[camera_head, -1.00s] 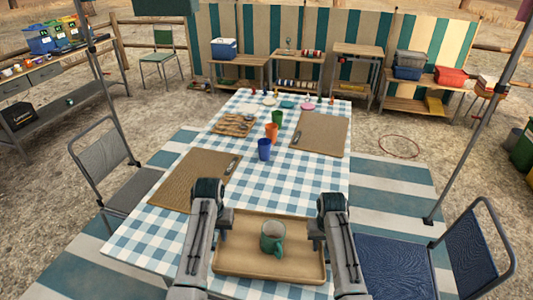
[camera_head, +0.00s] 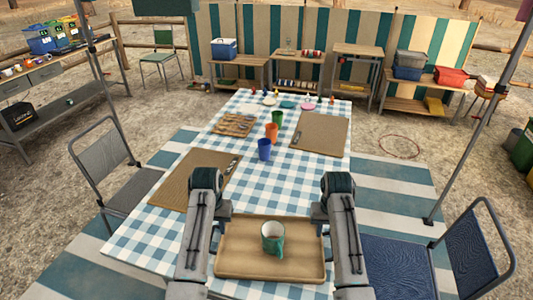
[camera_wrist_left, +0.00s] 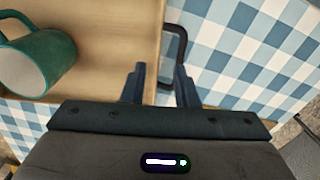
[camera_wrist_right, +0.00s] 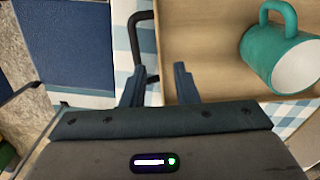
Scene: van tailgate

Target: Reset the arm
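My left gripper (camera_head: 225,212) is at the left end of a wooden tray (camera_head: 235,267), and my right gripper (camera_head: 319,213) is at its right end. In both wrist views the fingers are parted with nothing gripped between them. A dark tray handle shows just beyond the left fingers (camera_wrist_left: 161,75) and just beyond the right fingers (camera_wrist_right: 158,75). The exact gap to the handles is hard to judge.
The tray is at the near end of a checked-cloth table (camera_head: 170,228). Chairs flank the table: a grey one (camera_head: 105,160) at left, a blue one (camera_head: 465,250) at right.

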